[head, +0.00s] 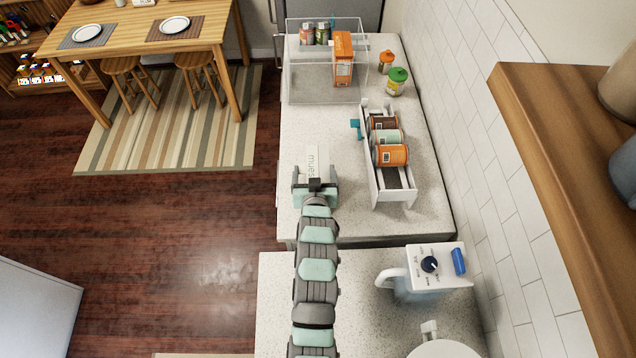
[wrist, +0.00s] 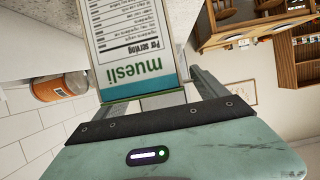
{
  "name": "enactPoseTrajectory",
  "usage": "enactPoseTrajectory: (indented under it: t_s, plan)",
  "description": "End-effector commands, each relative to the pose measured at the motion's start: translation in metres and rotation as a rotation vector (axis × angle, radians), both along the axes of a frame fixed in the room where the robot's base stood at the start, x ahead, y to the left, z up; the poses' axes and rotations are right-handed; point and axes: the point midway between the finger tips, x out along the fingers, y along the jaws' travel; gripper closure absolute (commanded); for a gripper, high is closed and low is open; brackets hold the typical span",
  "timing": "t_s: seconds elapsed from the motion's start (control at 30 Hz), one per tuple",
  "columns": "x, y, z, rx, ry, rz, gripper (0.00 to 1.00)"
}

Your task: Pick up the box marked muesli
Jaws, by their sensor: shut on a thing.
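The muesli box (head: 313,160) is white with green lettering and is held at the end of my arm, over the left part of the far counter. In the wrist view the box (wrist: 130,45) shows its "muesli" name and a "Per serving" table, upside down in the picture. My gripper (head: 314,188) is shut on the box, with a finger on either side of it in the wrist view (wrist: 155,98). How far the box is above the counter I cannot tell.
A white rack (head: 375,185) with cans lying in it stands just right of the box. A clear bin (head: 300,85) with an orange box (head: 343,60) and cans is at the back. A green-lidded jar (head: 397,82) stands near the tiled wall. A wooden shelf (head: 540,140) juts out at right.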

Motion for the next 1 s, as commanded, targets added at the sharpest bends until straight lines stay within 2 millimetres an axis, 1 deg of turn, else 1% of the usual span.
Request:
enactPoseTrajectory:
  t_s: [0.03, 0.07, 0.67, 1.0]
  plan:
    - [0.0000, 0.0000, 0.0000, 0.000, 0.000, 0.000, 0.38]
    - [0.0000, 0.0000, 0.0002, 0.000, 0.000, 0.000, 0.40]
    - [0.0001, 0.0000, 0.0006, 0.000, -0.001, 0.000, 0.89]
    - [0.0005, 0.0001, 0.0037, 0.000, -0.003, 0.000, 0.90]
